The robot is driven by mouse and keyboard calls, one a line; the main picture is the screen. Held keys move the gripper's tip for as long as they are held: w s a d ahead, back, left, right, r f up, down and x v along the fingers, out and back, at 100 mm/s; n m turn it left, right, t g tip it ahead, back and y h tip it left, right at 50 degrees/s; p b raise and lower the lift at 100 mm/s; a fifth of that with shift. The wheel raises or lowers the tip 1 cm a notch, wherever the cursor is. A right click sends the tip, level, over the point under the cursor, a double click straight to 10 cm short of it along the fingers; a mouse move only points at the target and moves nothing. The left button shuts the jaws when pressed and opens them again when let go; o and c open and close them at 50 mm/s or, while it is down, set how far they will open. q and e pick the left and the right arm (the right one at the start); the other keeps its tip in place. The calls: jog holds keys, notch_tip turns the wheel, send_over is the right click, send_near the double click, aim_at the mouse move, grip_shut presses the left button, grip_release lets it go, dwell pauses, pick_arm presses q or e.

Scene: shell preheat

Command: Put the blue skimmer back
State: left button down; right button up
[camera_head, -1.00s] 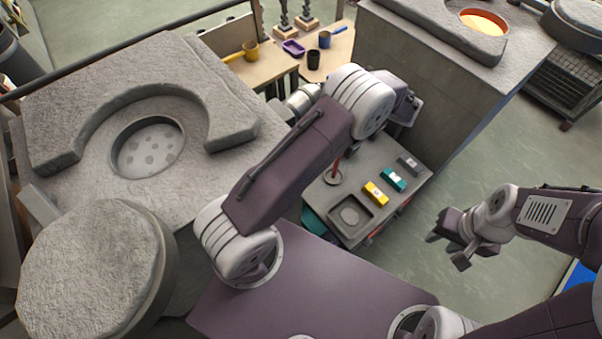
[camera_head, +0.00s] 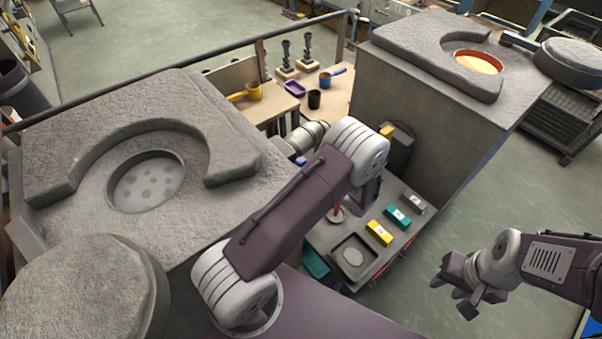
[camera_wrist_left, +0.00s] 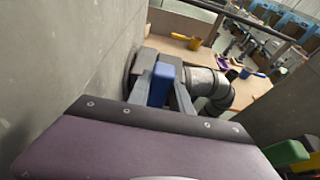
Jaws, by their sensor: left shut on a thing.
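My left gripper (camera_wrist_left: 160,92) is shut on a blue handle (camera_wrist_left: 160,86), which shows as a blue block between its fingers. I take it for the blue skimmer's handle; its other end is hidden. In the head view my left arm hides most of that gripper, with a small blue bit (camera_head: 301,160) showing beside the arm. My right gripper (camera_head: 452,296) is open and empty over the floor at the right. A blue-handled ladle (camera_head: 327,80) rests on the wooden table at the back and also shows in the left wrist view (camera_wrist_left: 246,73).
A grey wall (camera_wrist_left: 65,60) is close on the left in the wrist view, and a silver pipe (camera_head: 306,138) lies beyond the gripper. A low cart (camera_head: 330,237) carries yellow, teal and grey blocks. A yellow ladle (camera_head: 252,91) lies on the back table.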

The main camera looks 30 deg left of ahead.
pick_arm(q)
jog(key=shift+s+f, duration=0.2)
notch_tip(320, 180, down, 3)
jog(key=shift+f+p, duration=0.2)
jog(key=shift+p, duration=0.4)
jog(key=shift+f, duration=0.4)
jog(key=c, duration=1.2)
grip_release()
jog(key=shift+r, duration=0.15)
jog(key=shift+o, duration=0.2)
